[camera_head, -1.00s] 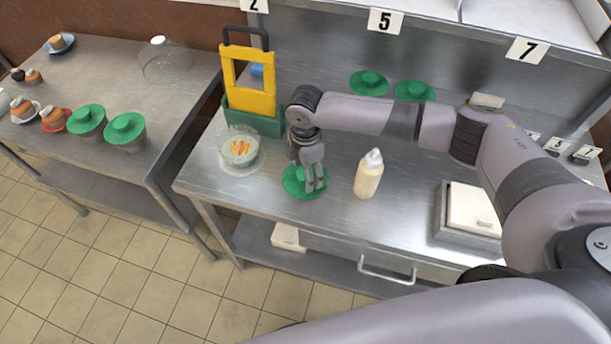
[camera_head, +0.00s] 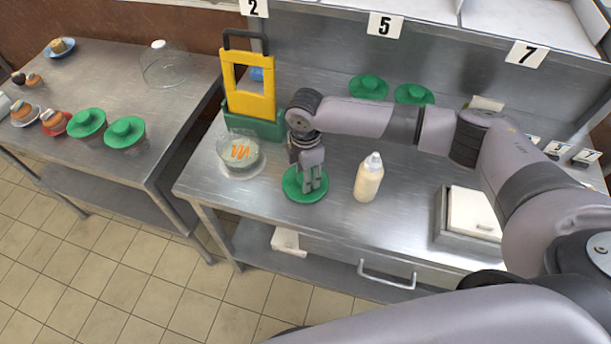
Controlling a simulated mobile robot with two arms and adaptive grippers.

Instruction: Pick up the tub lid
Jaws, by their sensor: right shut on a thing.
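A round green tub lid (camera_head: 293,193) is at the front of the steel counter, between a clear tub and a white bottle. My right gripper (camera_head: 311,189) points down over its middle and is shut on it; the fingers hide the lid's knob. I cannot tell whether the lid touches the counter. Two more green lids (camera_head: 368,88) (camera_head: 414,95) lie at the back of the counter. My left gripper is not in view.
The clear tub (camera_head: 240,153) with orange marks stands left of my gripper, the white bottle (camera_head: 369,178) close on its right. A yellow and green caddy (camera_head: 250,95) stands behind. A steel box with a white lid (camera_head: 474,212) is at right.

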